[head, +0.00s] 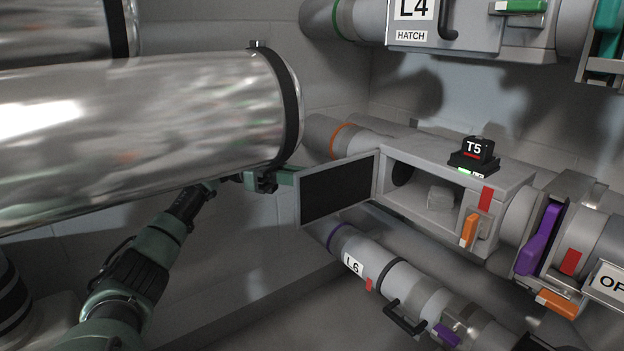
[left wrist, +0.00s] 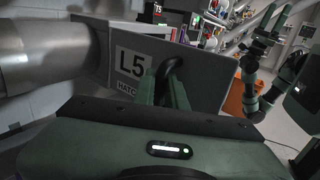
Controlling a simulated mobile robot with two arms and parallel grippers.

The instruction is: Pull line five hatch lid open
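The line five hatch lid (head: 338,188) stands swung open on the left of its hatch box (head: 440,190), its dark inner face toward me in the head view. Its outer face (left wrist: 208,75), marked L5, fills the middle of the left wrist view. The lid's black handle (left wrist: 172,70) is between the fingers of my left gripper (left wrist: 174,88), which look closed around it. In the head view, my left gripper is at the lid's outer side, mostly hidden. My right gripper (left wrist: 275,20) shows in the left wrist view, away from the lid, its fingers apart and empty.
A large shiny tube (head: 140,130) crosses the left of the head view above my left arm. The L6 line (head: 400,275) runs below, and the L4 hatch (head: 440,25) is above.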

